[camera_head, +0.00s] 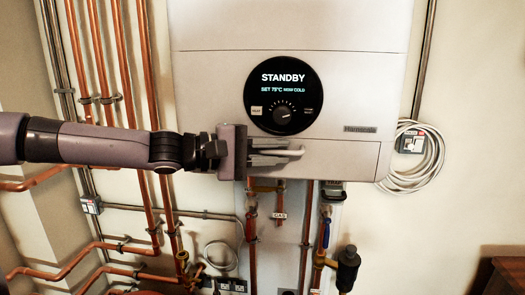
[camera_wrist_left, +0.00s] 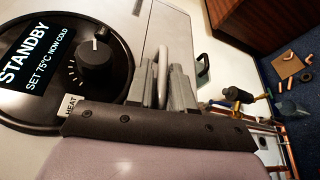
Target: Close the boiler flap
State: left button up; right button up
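The boiler (camera_head: 210,80) is a pale grey wall unit with a round black dial panel. Its flap (camera_head: 340,160) is the low panel along the bottom front; it looks upright and about flush with the front, though I cannot tell if a small gap is left. A pale bar handle (camera_head: 297,153) stands at the flap's left part. My left gripper (camera_head: 275,152) is at this handle, its fingers on either side of it. In the left wrist view the handle (camera_wrist_left: 163,72) shows between the grey fingers (camera_wrist_left: 170,90); their grip is unclear. My right gripper is out of view.
Copper pipes (camera_head: 110,60) run up the wall at left. Pipes and valves (camera_head: 325,232) hang below the boiler. A coiled white cable (camera_head: 432,165) hangs at right. A wooden cabinet (camera_head: 505,277) stands at lower right. Bare wall lies between cable and cabinet.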

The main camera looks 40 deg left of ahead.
pick_arm(q)
jog(key=shift+v, duration=3.55)
